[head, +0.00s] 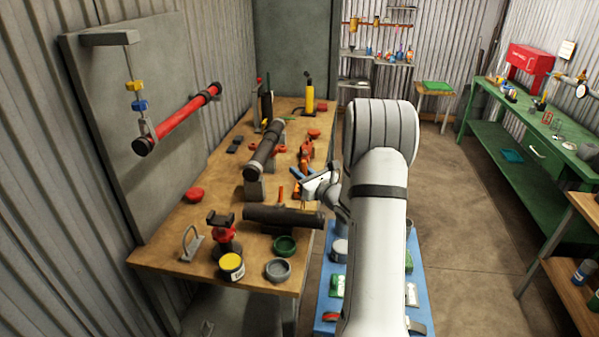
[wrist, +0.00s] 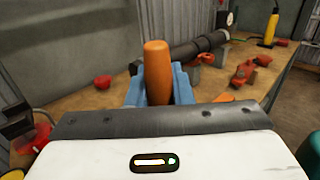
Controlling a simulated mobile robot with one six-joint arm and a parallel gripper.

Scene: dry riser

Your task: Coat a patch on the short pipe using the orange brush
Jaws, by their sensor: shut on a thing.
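My gripper (wrist: 157,88) is shut on the orange brush (wrist: 157,68). Its two blue fingers hold the handle, which stands upright in the wrist view. In the head view the brush's orange handle (head: 281,194) rises just above the dark short pipe (head: 270,215), near its middle. The bristles are hidden, so I cannot tell whether they touch the pipe. The short pipe lies level near the front right of the wooden table. My gripper body hides it in the wrist view.
On the wooden table (head: 170,243) stand a yellow-topped tin (head: 232,265), a green bowl (head: 286,246), a grey bowl (head: 278,270) and a red stand (head: 224,234). A longer dark pipe (head: 265,150) lies raised farther back. A blue-topped cart (head: 326,300) stands at right.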

